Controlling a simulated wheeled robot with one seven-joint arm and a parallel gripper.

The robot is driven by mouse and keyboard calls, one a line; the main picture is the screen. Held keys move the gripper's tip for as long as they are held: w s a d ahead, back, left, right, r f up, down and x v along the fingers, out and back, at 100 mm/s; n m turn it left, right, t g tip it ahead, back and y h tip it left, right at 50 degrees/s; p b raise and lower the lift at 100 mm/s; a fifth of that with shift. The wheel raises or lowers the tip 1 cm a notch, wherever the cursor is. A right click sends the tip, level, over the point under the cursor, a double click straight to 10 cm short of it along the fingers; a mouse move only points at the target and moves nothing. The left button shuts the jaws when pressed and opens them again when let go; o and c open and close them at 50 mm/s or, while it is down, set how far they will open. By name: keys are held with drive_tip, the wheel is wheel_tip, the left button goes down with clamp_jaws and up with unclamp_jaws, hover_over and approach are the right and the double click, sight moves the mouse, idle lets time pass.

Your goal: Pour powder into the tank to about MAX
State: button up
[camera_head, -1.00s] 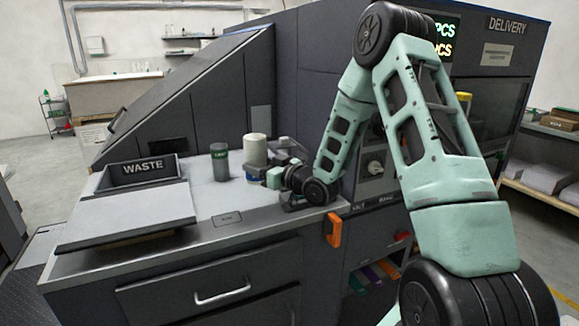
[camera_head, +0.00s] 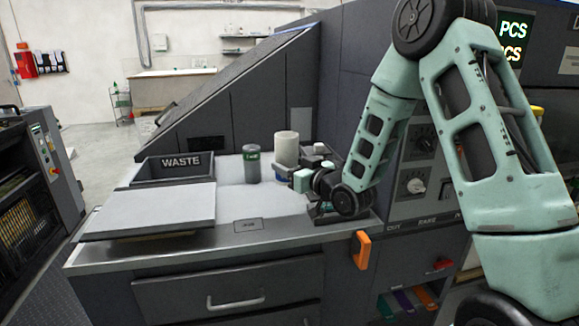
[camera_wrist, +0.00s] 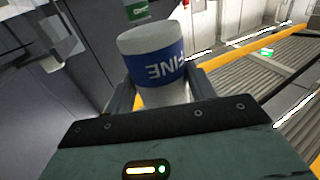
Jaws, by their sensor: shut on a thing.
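A white cylindrical container with a blue band (camera_head: 286,148) stands upright over the light worktop. In the wrist view the container (camera_wrist: 152,45) shows the word FINE, turned over, on its blue label. My gripper (camera_head: 285,171) is shut on it low down; in the wrist view the two fingers (camera_wrist: 161,92) lie on either side of it. I cannot tell whether it touches the worktop, and its contents are hidden. A grey canister with a green label (camera_head: 251,165) stands just left of it on the worktop. I cannot make out a tank or a MAX mark.
A dark WASTE bin (camera_head: 180,164) sits at the left of the worktop, behind a light flat panel (camera_head: 155,208). A sloped dark housing (camera_head: 240,95) rises behind. An orange handle (camera_head: 362,250) hangs at the front edge. The worktop (camera_head: 225,205) is clear in front of the canister.

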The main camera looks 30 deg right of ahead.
drive_tip(key=w+d+r+m+g+p, duration=0.1)
drive_tip(key=w+d+r+m+p, duration=0.1)
drive_tip(key=d+p, duration=0.7)
drive_tip(key=shift+d+r+m+p, duration=0.4)
drive_tip(key=shift+r+m, duration=0.2)
drive_tip(key=shift+m, duration=0.5)
drive_tip(key=shift+w+f, duration=0.1)
drive_tip(key=shift+w+d+r+m+g+p, duration=0.15)
drive_tip(key=shift+d+r+m+g+p, duration=0.15)
drive_tip(key=shift+m+p, duration=0.35)
